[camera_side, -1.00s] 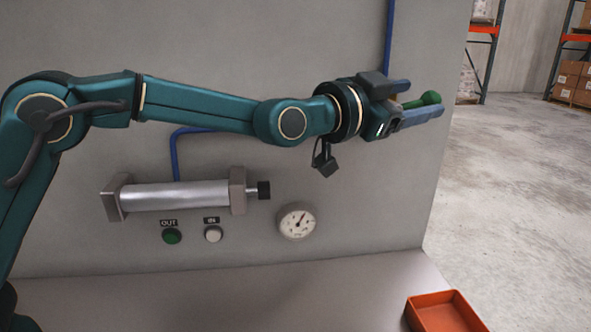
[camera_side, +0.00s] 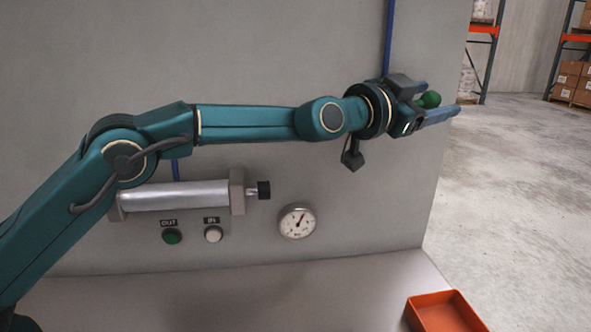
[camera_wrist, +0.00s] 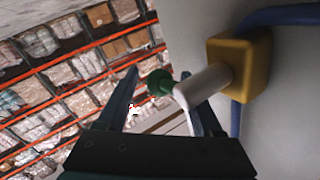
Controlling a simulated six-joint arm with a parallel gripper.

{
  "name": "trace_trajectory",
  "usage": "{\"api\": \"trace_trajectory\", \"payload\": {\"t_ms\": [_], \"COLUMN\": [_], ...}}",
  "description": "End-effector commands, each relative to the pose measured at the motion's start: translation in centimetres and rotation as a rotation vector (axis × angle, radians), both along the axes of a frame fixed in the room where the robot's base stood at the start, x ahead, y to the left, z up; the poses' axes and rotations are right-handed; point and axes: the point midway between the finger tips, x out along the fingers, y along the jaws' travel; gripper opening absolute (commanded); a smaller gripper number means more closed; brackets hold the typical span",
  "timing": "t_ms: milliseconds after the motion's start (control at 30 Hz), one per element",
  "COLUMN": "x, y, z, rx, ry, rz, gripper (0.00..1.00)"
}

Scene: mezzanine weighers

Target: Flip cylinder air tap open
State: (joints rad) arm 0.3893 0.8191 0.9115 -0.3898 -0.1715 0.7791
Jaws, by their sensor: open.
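In the wrist view the air tap has a yellow body (camera_wrist: 240,65) on the grey panel. A pale lever (camera_wrist: 203,87) sticks out from it and ends in a green knob (camera_wrist: 160,82). In the side view the green knob (camera_side: 430,99) shows between the fingers of my gripper (camera_side: 441,97), but the tap body is hidden behind my gripper. My gripper is open. In the wrist view the knob appears between my fingertips (camera_wrist: 161,79), and the lever crosses in front of the right finger. I cannot tell whether either finger touches it.
A silver cylinder (camera_side: 175,196) lies along the panel, with a green button (camera_side: 172,237), a white button (camera_side: 213,234) and a gauge (camera_side: 297,221) nearby. A blue hose (camera_side: 389,40) runs along the panel. An orange tray (camera_side: 447,312) sits at the lower right.

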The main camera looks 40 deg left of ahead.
Motion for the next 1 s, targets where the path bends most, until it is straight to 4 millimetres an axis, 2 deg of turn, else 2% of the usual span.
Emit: {"api": "trace_trajectory", "payload": {"t_ms": [267,300,367,400,467,1000], "x": [0.04,0.05,0.05,0.05,0.04,0.03], "y": [-0.03,-0.02,-0.02,-0.02,-0.02,0.00], "z": [0.01,0.01,0.01,0.01,0.01,0.03], "rx": [0.000,0.000,0.000,0.000,0.000,0.000], "ry": [0.000,0.000,0.000,0.000,0.000,0.000], "rz": [0.000,0.000,0.000,0.000,0.000,0.000], "gripper": [0.67,0.60,0.37,0.22,0.00,0.00]}}
